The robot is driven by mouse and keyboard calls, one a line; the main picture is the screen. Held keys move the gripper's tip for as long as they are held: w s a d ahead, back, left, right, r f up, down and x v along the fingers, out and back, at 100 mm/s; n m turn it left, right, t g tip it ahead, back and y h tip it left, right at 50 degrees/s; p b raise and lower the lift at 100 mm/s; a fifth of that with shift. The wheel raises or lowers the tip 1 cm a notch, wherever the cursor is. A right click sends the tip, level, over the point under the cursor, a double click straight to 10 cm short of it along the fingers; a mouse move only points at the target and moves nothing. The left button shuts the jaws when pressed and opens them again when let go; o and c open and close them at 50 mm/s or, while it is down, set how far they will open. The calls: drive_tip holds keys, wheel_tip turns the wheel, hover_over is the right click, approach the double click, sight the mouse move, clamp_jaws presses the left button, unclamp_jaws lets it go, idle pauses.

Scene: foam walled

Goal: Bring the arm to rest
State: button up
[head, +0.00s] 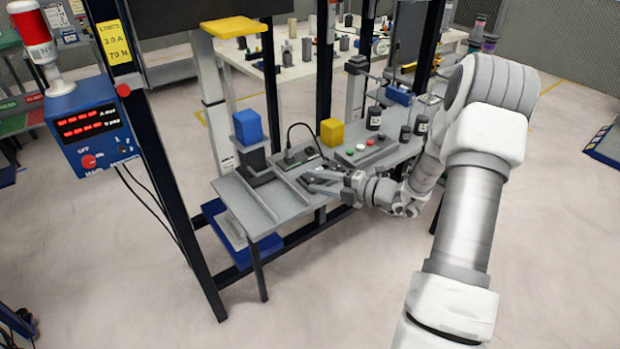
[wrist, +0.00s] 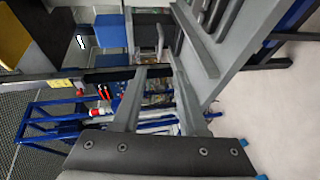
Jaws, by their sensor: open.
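My arm reaches in from the right in the head view and bends down toward a grey workbench (head: 246,202). My gripper (head: 308,182) is near the bench's front part, beside the grey rails, with its fingers pointing left. In the wrist view my gripper (wrist: 160,102) shows two grey fingers spread apart with nothing between them. The gripper is open and empty. I cannot tell how far its fingers are from the bench surface.
A blue block (head: 248,127) stands on a dark holder at the bench's left. A yellow block (head: 331,132), a button panel (head: 366,147) and black cylinders (head: 374,118) stand farther back. Dark frame posts (head: 165,150) rise around the bench. The floor in front is clear.

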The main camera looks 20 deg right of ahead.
drive_tip(key=shift+r, duration=0.1)
idle(0.3)
drive_tip(key=s+a+r+n+g+p, duration=0.2)
drive_tip(key=s+a+r+n+g, duration=0.3)
drive_tip(key=s+a+r+n, duration=0.6)
drive_tip(key=s+a+r+n+g+p, duration=0.3)
drive_tip(key=s+a+r+n+g, duration=0.3)
drive_tip(key=n, duration=0.9)
drive_tip(key=s+d+r+n+t+h+p, duration=0.1)
drive_tip(key=s+d+r+n+h, duration=0.3)
drive_tip(key=n, duration=0.6)
drive_tip(key=s+d+r+n+t+h+p, duration=0.2)
drive_tip(key=s+d+r+n+t+h, duration=0.1)
drive_tip(key=s+n, duration=0.5)
wheel_tip(320, 180, up, 3)
drive_tip(key=d+n+h, duration=0.1)
drive_tip(key=n+h, duration=0.1)
drive_tip(key=h, duration=0.1)
drive_tip(key=shift+s+n+t, duration=0.2)
drive_tip(key=shift+n+t, duration=0.2)
drive_tip(key=shift+d+f, duration=0.1)
